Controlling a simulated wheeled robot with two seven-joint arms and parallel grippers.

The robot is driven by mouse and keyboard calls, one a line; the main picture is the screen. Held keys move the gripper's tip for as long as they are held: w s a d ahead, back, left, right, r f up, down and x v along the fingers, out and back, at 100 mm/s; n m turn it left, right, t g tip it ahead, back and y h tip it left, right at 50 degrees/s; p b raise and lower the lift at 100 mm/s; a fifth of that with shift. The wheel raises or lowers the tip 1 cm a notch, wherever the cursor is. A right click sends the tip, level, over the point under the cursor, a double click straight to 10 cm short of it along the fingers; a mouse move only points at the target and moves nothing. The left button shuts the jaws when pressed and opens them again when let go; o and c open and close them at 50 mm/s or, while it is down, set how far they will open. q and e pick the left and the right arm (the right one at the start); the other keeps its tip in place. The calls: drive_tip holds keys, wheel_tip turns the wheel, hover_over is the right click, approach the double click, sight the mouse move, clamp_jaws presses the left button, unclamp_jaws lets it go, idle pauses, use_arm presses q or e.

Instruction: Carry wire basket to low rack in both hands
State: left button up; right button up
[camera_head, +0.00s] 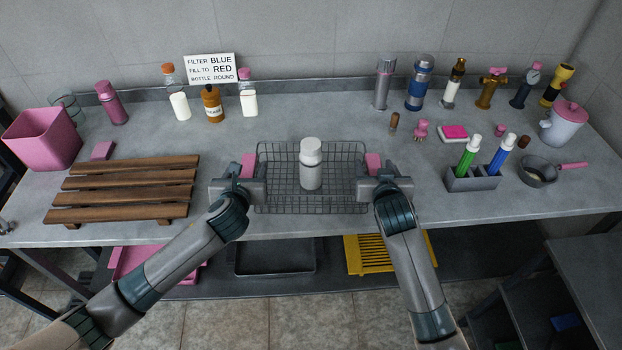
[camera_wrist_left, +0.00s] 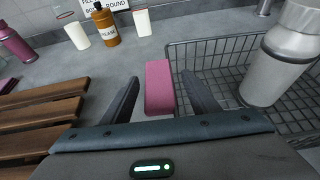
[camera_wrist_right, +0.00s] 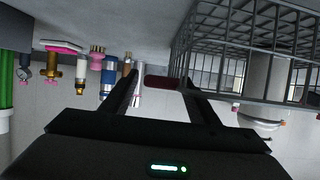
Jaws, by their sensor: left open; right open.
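The wire basket (camera_head: 335,200) sits on the counter near its front edge, with a white bottle (camera_head: 310,165) standing in it. It has a pink handle (camera_head: 249,162) on its left side and another (camera_head: 373,162) on its right. My left gripper (camera_head: 247,180) is open, with the left handle (camera_wrist_left: 159,88) between its fingers. My right gripper (camera_head: 377,178) is open at the right handle, whose dark red end (camera_wrist_right: 162,82) shows between its fingers. A low wooden slatted rack (camera_head: 125,188) stands on the counter to the left.
A pink bin (camera_head: 42,138) and a small pink block (camera_head: 102,150) are beyond the rack. Bottles stand by a sign (camera_head: 211,68) at the back. A pen holder (camera_head: 472,181) and pan (camera_head: 540,172) are on the right. A narrow counter strip separates rack and basket.

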use_arm(q)
drive_tip(key=shift+w+f, duration=0.15)
drive_tip(key=shift+w, duration=0.15)
use_arm(e)
drive_tip(key=shift+w+f, duration=0.15)
drive_tip(key=shift+w, duration=0.15)
use_arm(q)
clamp_jaws()
use_arm(e)
clamp_jaws()
use_arm(q)
drive_tip(key=shift+r, duration=0.25)
use_arm(e)
drive_tip(key=shift+r, duration=0.3)
